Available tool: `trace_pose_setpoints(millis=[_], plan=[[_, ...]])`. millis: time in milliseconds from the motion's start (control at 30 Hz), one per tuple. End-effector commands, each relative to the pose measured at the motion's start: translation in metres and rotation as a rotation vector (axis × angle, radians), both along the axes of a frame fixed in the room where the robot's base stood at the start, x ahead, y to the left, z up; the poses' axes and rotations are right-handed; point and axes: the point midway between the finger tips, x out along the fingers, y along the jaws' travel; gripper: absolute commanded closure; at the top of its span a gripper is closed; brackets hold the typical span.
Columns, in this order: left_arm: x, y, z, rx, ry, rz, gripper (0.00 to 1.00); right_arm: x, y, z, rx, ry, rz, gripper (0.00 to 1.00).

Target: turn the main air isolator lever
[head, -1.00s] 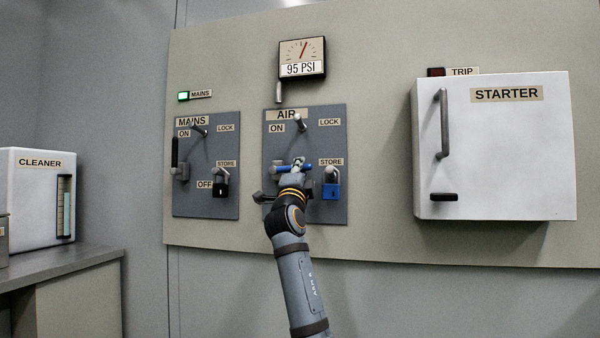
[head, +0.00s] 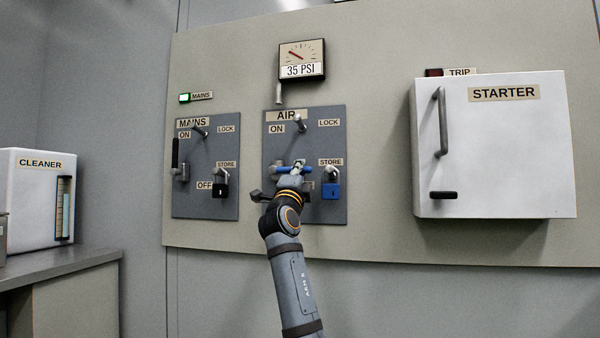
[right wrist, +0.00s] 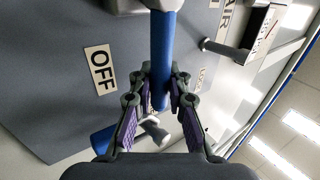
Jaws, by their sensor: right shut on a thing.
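The air isolator lever has a blue handle (head: 283,169) and lies about horizontal across the AIR panel (head: 335,212), its grey pivot at the left end. My right gripper (head: 298,170) is shut on this handle near its right end. In the right wrist view the blue handle (right wrist: 162,50) runs down between the two fingers of the gripper (right wrist: 160,90). An OFF label (right wrist: 100,69) shows beside it. The pressure gauge (head: 302,58) above reads 35 PSI. My arm hides part of the lower panel. My left gripper is not in view.
A blue padlock (head: 331,190) hangs at STORE just right of the gripper. A grey peg (head: 301,123) sticks out by LOCK above. The MAINS panel (head: 228,150) with black lever and black padlock (head: 220,190) is left. The white STARTER box (head: 510,150) juts out right.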

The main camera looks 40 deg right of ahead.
Motion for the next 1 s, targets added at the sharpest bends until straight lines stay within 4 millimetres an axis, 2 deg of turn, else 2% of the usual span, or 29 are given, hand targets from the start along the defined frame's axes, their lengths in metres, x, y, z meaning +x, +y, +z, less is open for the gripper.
trace_pose_setpoints(millis=[300, 333, 500, 833, 1000], plan=[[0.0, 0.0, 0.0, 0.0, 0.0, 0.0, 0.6, 0.0, 0.0, -0.001, 0.001, 0.002, -0.003, 1.0], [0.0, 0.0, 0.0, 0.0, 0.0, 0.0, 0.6, 0.0, 0.0, -0.001, 0.001, 0.002, -0.003, 0.81], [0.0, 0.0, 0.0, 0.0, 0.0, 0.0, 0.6, 0.0, 0.0, -0.001, 0.001, 0.001, -0.001, 0.61], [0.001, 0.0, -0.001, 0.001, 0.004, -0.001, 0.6, -0.002, 0.003, -0.003, 0.0, 0.0, 0.0, 0.61], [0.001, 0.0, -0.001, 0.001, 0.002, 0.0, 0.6, -0.017, 0.022, -0.021, 0.0, 0.001, 0.003, 0.61]])
